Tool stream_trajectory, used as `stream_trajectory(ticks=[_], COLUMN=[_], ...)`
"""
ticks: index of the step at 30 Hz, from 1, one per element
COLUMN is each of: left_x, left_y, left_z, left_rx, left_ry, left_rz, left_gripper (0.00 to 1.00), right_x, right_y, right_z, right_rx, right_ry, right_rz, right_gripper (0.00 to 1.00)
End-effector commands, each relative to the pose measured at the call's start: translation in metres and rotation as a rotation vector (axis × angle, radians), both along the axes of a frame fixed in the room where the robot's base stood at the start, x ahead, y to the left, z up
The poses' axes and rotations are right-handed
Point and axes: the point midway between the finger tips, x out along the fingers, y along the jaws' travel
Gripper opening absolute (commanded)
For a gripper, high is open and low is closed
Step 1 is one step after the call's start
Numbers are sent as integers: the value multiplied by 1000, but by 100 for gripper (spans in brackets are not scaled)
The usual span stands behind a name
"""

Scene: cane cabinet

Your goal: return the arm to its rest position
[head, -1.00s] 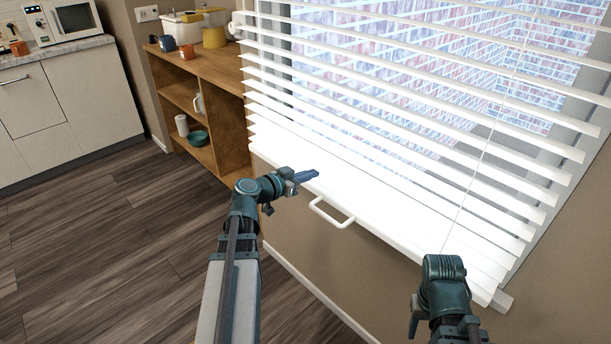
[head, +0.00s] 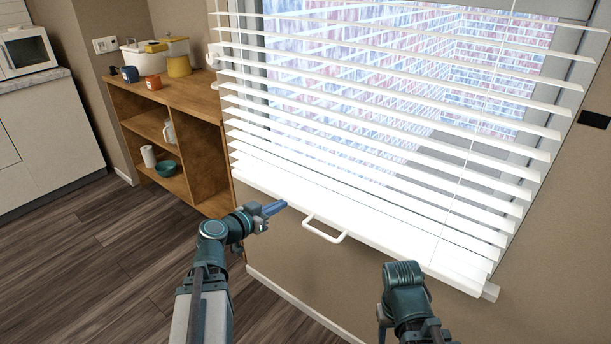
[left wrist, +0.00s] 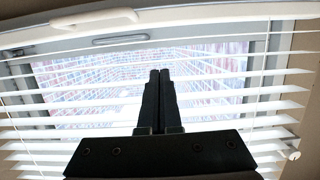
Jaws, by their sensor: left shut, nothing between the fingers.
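My left gripper (head: 274,208) is shut and empty. It points right, just left of the white handle (head: 325,229) under the blind, and looks apart from it. In the left wrist view its two dark fingers (left wrist: 160,76) lie together in front of the blind slats. My right arm (head: 404,295) shows at the lower right, folded, and its gripper cannot be made out.
A white slatted blind (head: 370,190) hangs over a window onto a brick wall. A wooden shelf unit (head: 205,150) stands left of it with mugs, a bowl and containers. A counter with a microwave (head: 25,52) is at far left. Wooden floor (head: 100,260) is clear.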

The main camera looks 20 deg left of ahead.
Motion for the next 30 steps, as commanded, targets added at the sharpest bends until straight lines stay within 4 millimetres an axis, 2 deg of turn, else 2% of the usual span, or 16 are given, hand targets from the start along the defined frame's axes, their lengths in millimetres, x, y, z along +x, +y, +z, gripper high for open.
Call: stream_trajectory(ticks=[3, 5, 8, 11, 12, 15, 18, 21, 24, 30], left_x=[0, 0, -3, -17, -27, -58, -93, -126, -152, -179], left_y=[-3, -13, -56, -118, -142, -189, -220, -236, -241, -238], left_z=[1, 3, 7, 6, 4, 0, 0, 7, 17, 36], left_rx=[-1, -2, -9, -2, 10, 60, 143, 248, 352, 493], left_ry=[6, 28, 126, 313, 402, 630, 849, 1033, 1162, 1271], left_rz=[-7, -30, -118, -240, -283, -345, -344, -285, -188, -4], left_gripper=[0, 0, 0, 0, 0, 0, 0, 0, 0, 0], right_x=[0, 0, 0, 0, 0, 0, 0, 0, 0, 0], right_y=[0, 0, 0, 0, 0, 0, 0, 0, 0, 0], right_z=[2, 8, 30, 63, 76, 105, 135, 161, 181, 204], right_rx=[0, 0, 0, 0, 0, 0, 0, 0, 0, 0], right_ry=[0, 0, 0, 0, 0, 0, 0, 0, 0, 0], right_rz=[0, 0, 0, 0, 0, 0, -1, -1, -1, -1], right_gripper=[50, 50, 50, 50, 50, 50, 50, 50, 50, 50])
